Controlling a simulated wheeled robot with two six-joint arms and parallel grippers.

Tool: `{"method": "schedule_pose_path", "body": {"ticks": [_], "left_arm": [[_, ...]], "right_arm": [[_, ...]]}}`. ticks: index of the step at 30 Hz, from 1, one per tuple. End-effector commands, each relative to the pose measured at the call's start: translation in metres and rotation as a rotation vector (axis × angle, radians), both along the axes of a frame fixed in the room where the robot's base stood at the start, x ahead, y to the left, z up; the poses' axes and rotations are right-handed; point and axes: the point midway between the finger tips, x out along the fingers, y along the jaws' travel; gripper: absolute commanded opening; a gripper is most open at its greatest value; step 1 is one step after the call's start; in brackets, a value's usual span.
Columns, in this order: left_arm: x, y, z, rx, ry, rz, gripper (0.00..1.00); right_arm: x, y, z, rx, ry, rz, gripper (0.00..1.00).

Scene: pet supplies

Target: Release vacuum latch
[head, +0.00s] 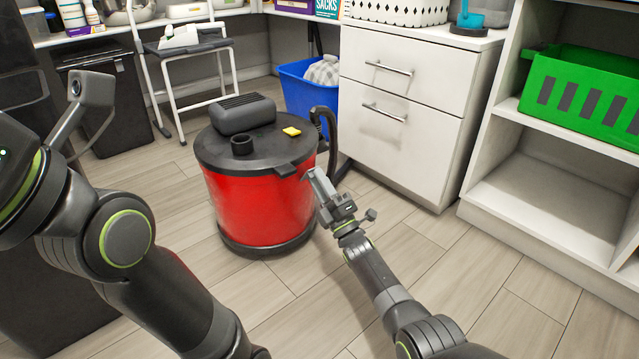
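A red canister vacuum (255,208) with a black lid (216,148) stands upright on the floor in the middle of the head view. A dark latch tab (286,170) sticks out at the lid's front right edge. A small yellow piece (291,131) sits on top of the lid. My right gripper (317,180) is beside the vacuum's right side, just right of the latch. I cannot tell whether it touches the latch or whether its fingers are apart. My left arm fills the left of the view, and its gripper fingers are not clearly seen.
A black hose (329,135) curves at the vacuum's right. A blue bin (303,92) and a white drawer cabinet (415,110) stand behind. A shelf with a green basket (585,97) is at right. A step stool (190,75) and black bin (112,105) are at left. Floor in front is clear.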

Motion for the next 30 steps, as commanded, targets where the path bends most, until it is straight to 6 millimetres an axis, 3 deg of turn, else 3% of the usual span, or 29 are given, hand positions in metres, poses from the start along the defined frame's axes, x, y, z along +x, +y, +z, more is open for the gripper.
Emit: {"method": "schedule_pose_path", "body": {"ticks": [8,18,30], "left_arm": [[0.0,0.0,0.009,0.0,0.0,0.0,0.0],[0.001,0.0,0.038,0.001,0.006,0.003,0.0],[0.001,-0.001,0.048,0.002,0.01,0.004,0.0]], "right_arm": [[-0.009,-0.007,-0.006,-0.001,0.003,-0.002,0.27],[-0.063,-0.04,-0.051,-0.001,0.005,-0.002,0.27],[-0.114,-0.072,-0.096,-0.001,0.002,-0.001,0.27]]}}
